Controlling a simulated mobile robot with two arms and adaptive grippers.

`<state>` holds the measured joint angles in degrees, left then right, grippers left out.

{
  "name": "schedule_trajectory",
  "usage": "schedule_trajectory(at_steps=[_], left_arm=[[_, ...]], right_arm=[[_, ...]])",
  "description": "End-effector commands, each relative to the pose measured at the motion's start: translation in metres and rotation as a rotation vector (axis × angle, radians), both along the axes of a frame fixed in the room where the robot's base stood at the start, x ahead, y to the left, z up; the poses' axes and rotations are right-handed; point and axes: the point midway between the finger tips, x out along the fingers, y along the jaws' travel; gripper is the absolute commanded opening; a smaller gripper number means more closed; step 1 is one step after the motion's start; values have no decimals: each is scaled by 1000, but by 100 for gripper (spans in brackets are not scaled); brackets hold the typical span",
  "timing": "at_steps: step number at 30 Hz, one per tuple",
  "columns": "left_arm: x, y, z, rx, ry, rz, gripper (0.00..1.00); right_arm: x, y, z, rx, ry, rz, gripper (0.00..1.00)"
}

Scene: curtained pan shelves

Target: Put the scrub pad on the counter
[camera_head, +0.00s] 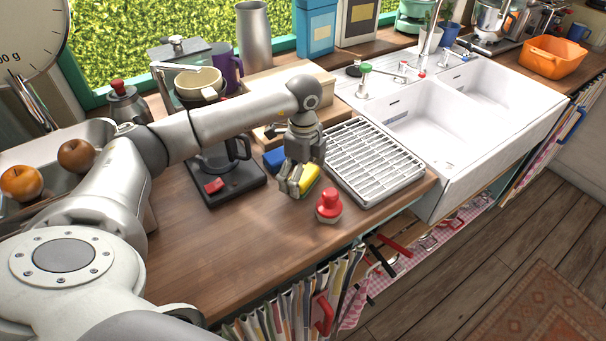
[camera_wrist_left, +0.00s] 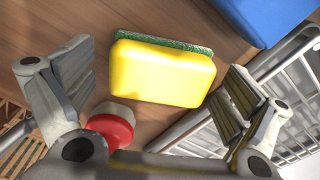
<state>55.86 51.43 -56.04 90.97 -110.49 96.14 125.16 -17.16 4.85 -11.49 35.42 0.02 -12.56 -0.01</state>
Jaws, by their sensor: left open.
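The scrub pad (camera_wrist_left: 162,72) is a yellow block with a green scouring side. It lies between the spread fingers of my left gripper (camera_wrist_left: 160,95) in the left wrist view, with gaps to both fingers. In the head view the scrub pad (camera_head: 309,178) shows beside the fingertips of my left gripper (camera_head: 292,186), low over the wooden counter (camera_head: 240,240). The pad appears to be on the counter, though the gripper hides part of it. My left gripper is open. My right gripper is not in view.
A red-topped round object (camera_head: 328,205) stands just in front of the gripper. A white dish rack (camera_head: 375,160) is to the right, and a blue object (camera_head: 274,160) is behind. A coffee maker (camera_head: 225,180) stands to the left. The front counter is clear.

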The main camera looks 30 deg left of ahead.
Motion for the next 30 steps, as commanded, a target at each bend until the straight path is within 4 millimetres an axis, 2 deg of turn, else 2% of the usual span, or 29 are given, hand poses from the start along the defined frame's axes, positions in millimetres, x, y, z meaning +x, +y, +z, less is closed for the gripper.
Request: schedule_trajectory(at_steps=[5,12,18,23,30], left_arm=[[2,0,26,-1,-8,-1,100],[1,0,78,-2,-6,0,100],[1,0,108,-1,-3,0,100],[0,0,117,0,-1,0,100],[0,0,118,-1,-1,0,100]], right_arm=[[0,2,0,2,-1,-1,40],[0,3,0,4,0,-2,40],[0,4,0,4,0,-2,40],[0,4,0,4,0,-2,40],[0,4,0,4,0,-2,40]])
